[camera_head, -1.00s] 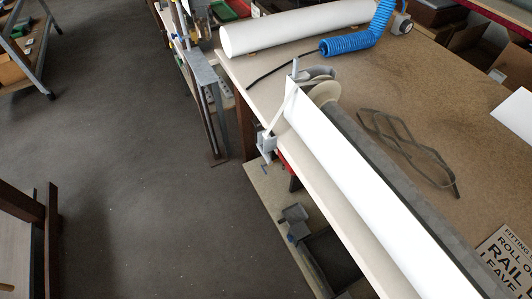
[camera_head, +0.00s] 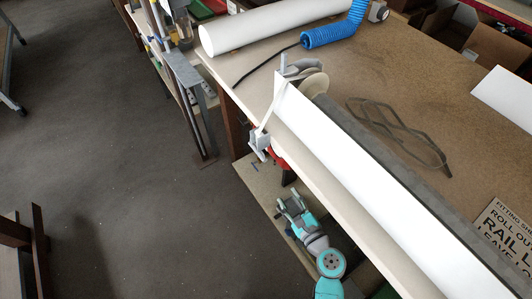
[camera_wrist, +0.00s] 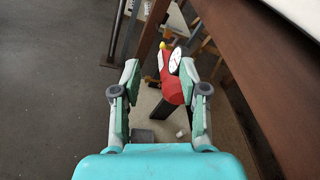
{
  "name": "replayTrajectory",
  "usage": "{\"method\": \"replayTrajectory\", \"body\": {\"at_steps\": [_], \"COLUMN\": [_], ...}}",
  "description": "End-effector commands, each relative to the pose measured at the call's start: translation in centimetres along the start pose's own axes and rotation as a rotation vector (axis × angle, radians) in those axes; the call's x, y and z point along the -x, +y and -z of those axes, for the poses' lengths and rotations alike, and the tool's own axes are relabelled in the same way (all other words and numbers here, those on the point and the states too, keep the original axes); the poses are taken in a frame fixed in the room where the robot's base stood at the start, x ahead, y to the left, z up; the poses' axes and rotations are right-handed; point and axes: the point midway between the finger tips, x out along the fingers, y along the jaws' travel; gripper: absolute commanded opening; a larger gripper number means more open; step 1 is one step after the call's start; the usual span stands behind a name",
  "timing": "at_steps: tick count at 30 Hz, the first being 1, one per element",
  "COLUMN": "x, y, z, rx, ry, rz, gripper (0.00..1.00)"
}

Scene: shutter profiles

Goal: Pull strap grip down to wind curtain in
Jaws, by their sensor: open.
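A pale strap (camera_head: 268,112) runs from the round pulley (camera_head: 314,84) at the end of the white curtain casing (camera_head: 350,170) down over the bench edge. At its lower end hangs a small pale grey piece (camera_head: 260,144), which looks like the strap grip. My gripper (camera_head: 289,203) is open and empty, below and to the right of that piece in the head view, apart from it. In the wrist view my gripper (camera_wrist: 160,85) shows both fingers spread, with nothing between them held. I cannot make out the strap grip in the wrist view.
A red item with a white dial (camera_wrist: 172,75) shows beyond my fingers, below the bench. A brown wooden beam (camera_wrist: 250,85) runs close along the right of the wrist view. A white roll (camera_head: 260,25) and blue coiled hose (camera_head: 335,30) lie on the bench.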

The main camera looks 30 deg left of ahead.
Motion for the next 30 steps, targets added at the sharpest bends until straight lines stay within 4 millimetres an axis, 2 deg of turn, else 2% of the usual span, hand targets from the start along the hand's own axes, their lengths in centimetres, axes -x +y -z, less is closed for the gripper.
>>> {"method": "replayTrajectory", "body": {"at_steps": [1, 3, 9, 14, 24, 30], "x": [-1.7, -3.4, -5.7, -7.0, -12.6, -15.2], "y": [-0.5, -0.9, -1.4, -1.4, -0.9, -0.8], "z": [-1.3, -2.8, -5.3, -5.8, -6.8, -7.2], "rx": [-0.052, -0.124, -0.233, -0.245, -0.242, -0.242], "ry": [-0.043, -0.091, -0.163, -0.171, -0.17, -0.17], "rz": [-0.02, -0.048, -0.096, -0.102, -0.102, -0.101], "gripper": [0.43, 0.43, 0.43, 0.43, 0.43, 0.43]}}
